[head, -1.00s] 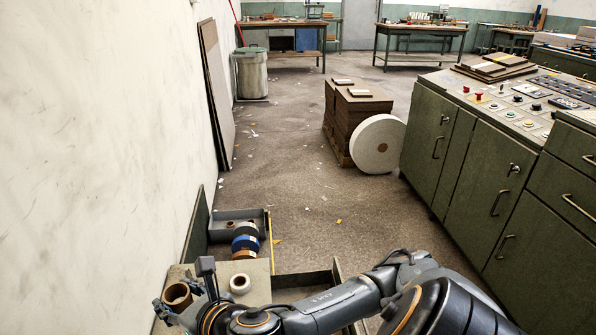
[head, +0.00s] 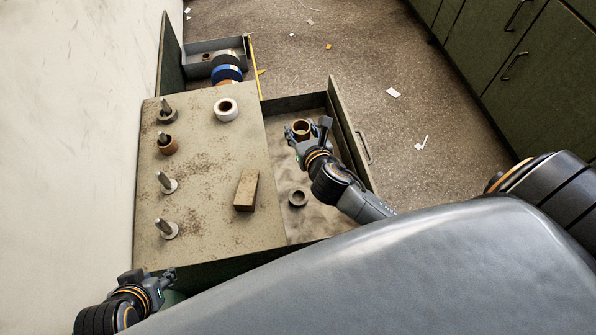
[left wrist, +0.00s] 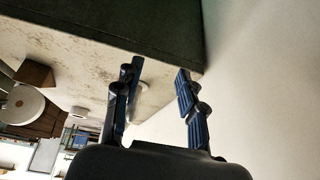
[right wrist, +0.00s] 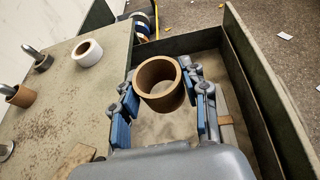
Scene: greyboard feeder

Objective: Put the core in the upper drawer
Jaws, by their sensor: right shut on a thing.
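The core (head: 301,129), a brown cardboard ring, is between the fingers of my right gripper (head: 312,143), over the inside of the open drawer (head: 363,146). In the right wrist view the core (right wrist: 160,83) sits upright with its hollow end facing up, and my right gripper (right wrist: 165,105) is shut on it. I cannot tell whether the core touches the drawer floor. My left gripper (head: 160,284) is at the near left of the cabinet. In the left wrist view my left gripper (left wrist: 158,100) is open and empty.
The cabinet top (head: 215,165) carries a white roll (head: 226,109), a brown block (head: 246,190) and several metal pegs along its left side. A small dark ring (head: 298,198) lies in the drawer. Blue and dark rolls (head: 227,73) lie in a tray behind.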

